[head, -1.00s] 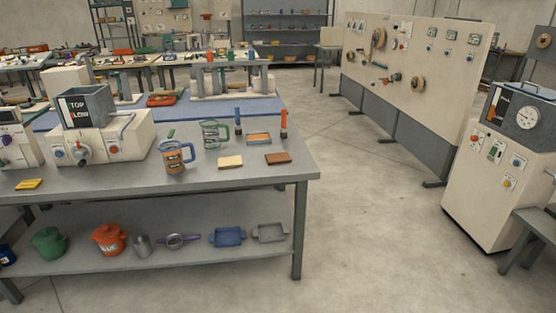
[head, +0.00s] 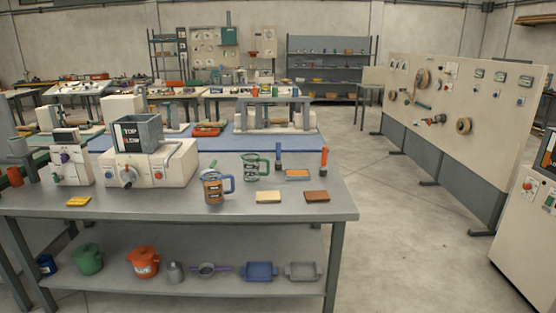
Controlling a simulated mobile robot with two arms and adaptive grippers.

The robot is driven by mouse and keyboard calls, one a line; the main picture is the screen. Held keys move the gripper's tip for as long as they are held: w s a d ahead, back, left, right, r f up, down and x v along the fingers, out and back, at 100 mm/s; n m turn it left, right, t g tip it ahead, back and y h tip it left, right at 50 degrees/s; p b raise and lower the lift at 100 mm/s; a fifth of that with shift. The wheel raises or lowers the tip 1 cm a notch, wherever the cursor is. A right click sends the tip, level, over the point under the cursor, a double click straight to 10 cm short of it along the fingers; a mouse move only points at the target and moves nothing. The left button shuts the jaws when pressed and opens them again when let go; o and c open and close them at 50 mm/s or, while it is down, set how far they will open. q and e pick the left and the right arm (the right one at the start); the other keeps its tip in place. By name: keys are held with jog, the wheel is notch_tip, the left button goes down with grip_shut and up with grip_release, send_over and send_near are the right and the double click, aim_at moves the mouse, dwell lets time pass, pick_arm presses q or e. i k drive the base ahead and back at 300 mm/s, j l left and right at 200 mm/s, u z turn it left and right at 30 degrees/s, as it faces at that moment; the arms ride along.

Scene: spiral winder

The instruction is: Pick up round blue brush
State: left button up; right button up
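A small upright tool with a blue handle and a dark lower end, which looks like the blue brush (head: 279,155), stands at the back right of the near grey table (head: 120,208). Whether its head is round is too small to tell. A similar upright tool with an orange-red handle (head: 323,158) stands to its right. Neither of my grippers is in view.
Near the brush are a green-framed jug (head: 256,166), a blue-handled jug (head: 214,189), an orange tray-like block (head: 297,174), a yellow block (head: 268,197) and a brown block (head: 316,196). A hopper machine (head: 150,165) stands left. Floor right of the table is clear.

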aim_at(278, 161)
jog(key=i+l+z, duration=0.9)
jog(key=i, duration=0.25)
jog(key=i+l+z, duration=0.25)
jog(key=i, duration=0.25)
jog(key=i+z, duration=0.2)
jog(key=i, duration=0.3)
jog(key=i+u, duration=0.35)
jog(key=i+l+u, duration=0.3)
jog(key=i, duration=0.2)
jog(key=i+l+u, duration=0.15)
jog(key=i+u, duration=0.4)
jog(key=u, duration=0.2)
jog(key=i+l+u, duration=0.1)
jog(key=i+u, duration=0.15)
jog(key=u, duration=0.2)
jog(key=i+l+u, duration=0.15)
jog(key=u, duration=0.25)
jog(key=i+l+u, duration=0.2)
jog(key=u, duration=0.25)
jog(key=i+l+u, duration=0.1)
jog(key=l+u, duration=0.3)
jog(key=i+l+u, duration=0.1)
jog(key=u, duration=0.35)
jog(key=l, duration=0.1)
